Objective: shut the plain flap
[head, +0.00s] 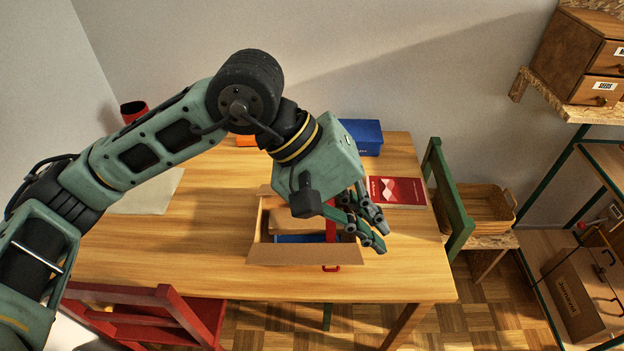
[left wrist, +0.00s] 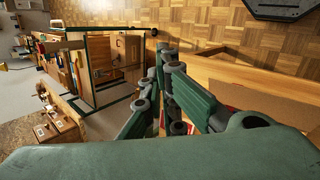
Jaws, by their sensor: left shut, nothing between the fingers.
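A cardboard box stands open on the wooden table; its left wall (head: 258,218) shows in the head view. Its front flap (head: 305,254) is folded outward, with no marking that I can make out. Inside lie a blue thing (head: 298,239) and a brown one. My arm and hand hide the box's back and right parts, so I cannot tell how the other flaps stand. My left gripper (head: 376,232) is shut and empty, over the box's right side, by the right end of the front flap. Its fingers also show in the left wrist view (left wrist: 172,72). My right gripper is out of view.
A red book (head: 397,191) lies right of the box and a blue box (head: 364,136) stands behind. A green chair (head: 448,195) is at the right edge, a red chair (head: 150,312) at the front left. The table (head: 400,265) is clear at front right.

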